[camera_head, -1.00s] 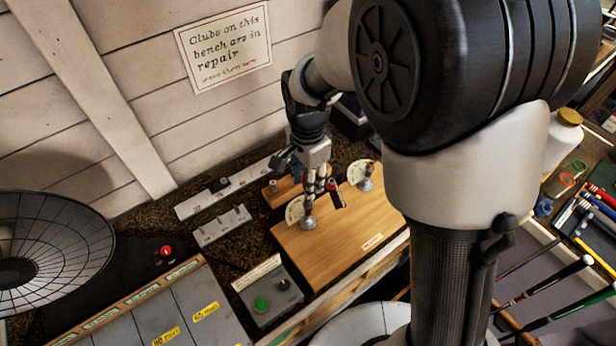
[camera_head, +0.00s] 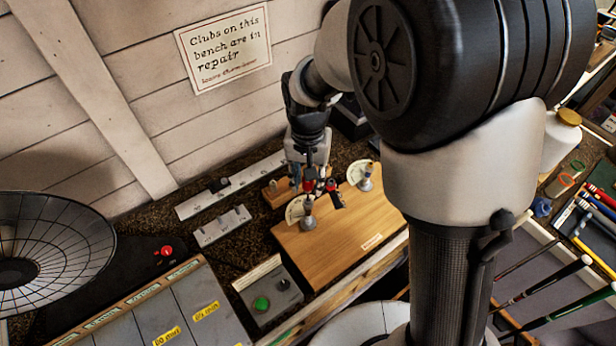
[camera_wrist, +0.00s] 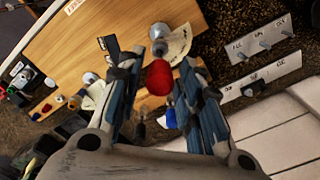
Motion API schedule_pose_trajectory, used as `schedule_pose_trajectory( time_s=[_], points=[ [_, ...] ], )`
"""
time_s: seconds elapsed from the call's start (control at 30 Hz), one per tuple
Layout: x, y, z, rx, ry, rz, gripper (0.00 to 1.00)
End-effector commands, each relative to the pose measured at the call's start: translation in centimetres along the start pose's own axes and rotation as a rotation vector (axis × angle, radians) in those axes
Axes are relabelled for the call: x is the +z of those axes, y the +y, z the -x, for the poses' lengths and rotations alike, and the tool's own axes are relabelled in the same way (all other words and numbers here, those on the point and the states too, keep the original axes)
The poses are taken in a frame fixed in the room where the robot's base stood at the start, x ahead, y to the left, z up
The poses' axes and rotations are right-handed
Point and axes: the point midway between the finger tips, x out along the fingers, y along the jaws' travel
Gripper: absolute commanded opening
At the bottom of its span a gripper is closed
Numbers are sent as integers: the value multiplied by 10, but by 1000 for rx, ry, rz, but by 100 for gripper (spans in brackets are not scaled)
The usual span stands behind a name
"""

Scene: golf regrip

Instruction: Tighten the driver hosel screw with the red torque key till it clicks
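A red rounded handle (camera_head: 308,187), which looks like the torque key, stands above the nearer silver fitting (camera_head: 308,223) on the wooden board (camera_head: 345,235). In the wrist view the red handle (camera_wrist: 159,78) lies between my fingers, with narrow gaps visible at its sides. My gripper (camera_head: 310,178) points down around it with the fingers apart. The silver fitting also shows just beyond the handle in the wrist view (camera_wrist: 159,47), beside a pale dial card (camera_wrist: 178,42). The hosel screw and the key's tip are hidden.
A second fitting with a dial card (camera_head: 365,182) stands farther back on the board. A small black part (camera_head: 338,200) is close to the right of my gripper. Grey switch strips (camera_head: 222,225) and a green-button box (camera_head: 270,300) are to the left.

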Motion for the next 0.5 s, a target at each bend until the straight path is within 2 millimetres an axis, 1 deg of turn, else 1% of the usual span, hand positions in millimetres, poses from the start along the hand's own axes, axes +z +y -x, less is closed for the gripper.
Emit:
schedule_pose_trajectory(
  time_s=[0.1, 0.27, 0.37, 0.5],
  points=[
    [0, 0, 0, 0, 0, 140, 33],
    [0, 0, 0, 0, 0, 228, 33],
    [0, 0, 0, 0, 0, 315, 33],
    [0, 0, 0, 0, 0, 521, 33]
  ],
)
